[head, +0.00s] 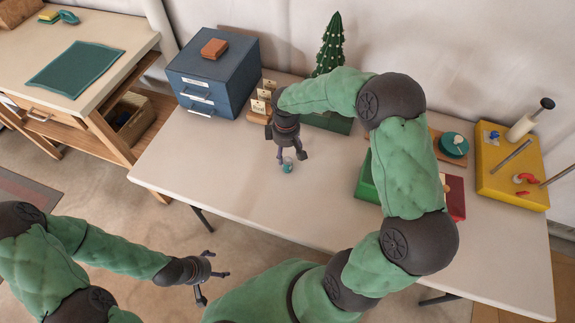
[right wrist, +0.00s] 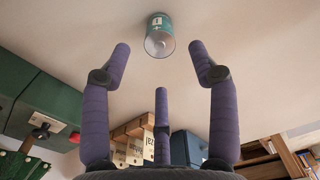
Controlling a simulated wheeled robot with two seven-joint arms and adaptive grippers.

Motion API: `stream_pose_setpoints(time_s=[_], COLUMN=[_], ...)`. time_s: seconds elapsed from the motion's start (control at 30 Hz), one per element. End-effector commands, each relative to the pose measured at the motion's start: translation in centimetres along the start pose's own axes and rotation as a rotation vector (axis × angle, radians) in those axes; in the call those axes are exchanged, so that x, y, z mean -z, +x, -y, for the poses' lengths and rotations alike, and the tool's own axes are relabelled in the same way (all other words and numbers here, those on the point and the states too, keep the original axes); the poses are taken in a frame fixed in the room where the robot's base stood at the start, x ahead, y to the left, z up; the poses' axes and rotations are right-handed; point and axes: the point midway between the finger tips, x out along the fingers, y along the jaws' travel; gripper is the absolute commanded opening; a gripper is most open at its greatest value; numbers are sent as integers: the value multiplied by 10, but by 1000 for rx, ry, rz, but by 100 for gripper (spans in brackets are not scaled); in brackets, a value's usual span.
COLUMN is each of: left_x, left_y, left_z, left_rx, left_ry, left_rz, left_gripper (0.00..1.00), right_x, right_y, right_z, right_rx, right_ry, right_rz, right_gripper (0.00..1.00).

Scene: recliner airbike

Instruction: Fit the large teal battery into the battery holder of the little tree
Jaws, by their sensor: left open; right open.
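The teal battery (head: 287,168) is on the white table, below my right gripper (head: 292,156). In the right wrist view the battery (right wrist: 159,38) shows a pale label and a round metallic end, beyond and between the open fingertips (right wrist: 160,62). My right gripper is empty. The little tree (head: 329,48) stands at the back of the table on a green base (head: 335,122), partly hidden by my right arm. I cannot make out its battery holder. My left gripper (head: 208,276) is open and empty in front of the table, far from the battery.
A blue drawer cabinet (head: 213,72) with a brown block stands at the table's back left. Small labelled boxes (head: 259,104) are near the tree. Green and red items lie under my right arm. A yellow board (head: 510,165) with tools is at right. The table's front left is clear.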

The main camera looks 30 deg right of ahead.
Motion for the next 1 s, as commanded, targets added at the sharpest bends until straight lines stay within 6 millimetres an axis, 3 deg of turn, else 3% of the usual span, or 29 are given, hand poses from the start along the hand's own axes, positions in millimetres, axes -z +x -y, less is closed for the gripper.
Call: stream_pose_setpoints(time_s=[0.17, 0.5, 0.77, 0.9, 0.97, 1.0], left_x=[0, 1, 1, 1, 1, 1], left_y=[4, 22, 21, 21, 21, 21], left_z=[2, 8, 8, 8, 8, 8], left_rx=[0, 0, 0, 0, 0, 0], left_ry=[0, 0, 0, 0, 0, 0], left_rz=[0, 0, 0, 0, 0, 0], left_gripper=[80, 80, 80, 80, 80, 80], right_x=[-1, -6, -6, -6, -6, -6], right_y=[10, 53, 54, 54, 54, 54], right_z=[0, 3, 3, 3, 3, 3], right_rx=[-2, -1, -1, -1, -1, -1], right_ry=[1, 1, 1, 1, 1, 1], right_rz=[-2, -2, -3, -2, -2, -2], right_gripper=[60, 60, 60, 21, 4, 0])
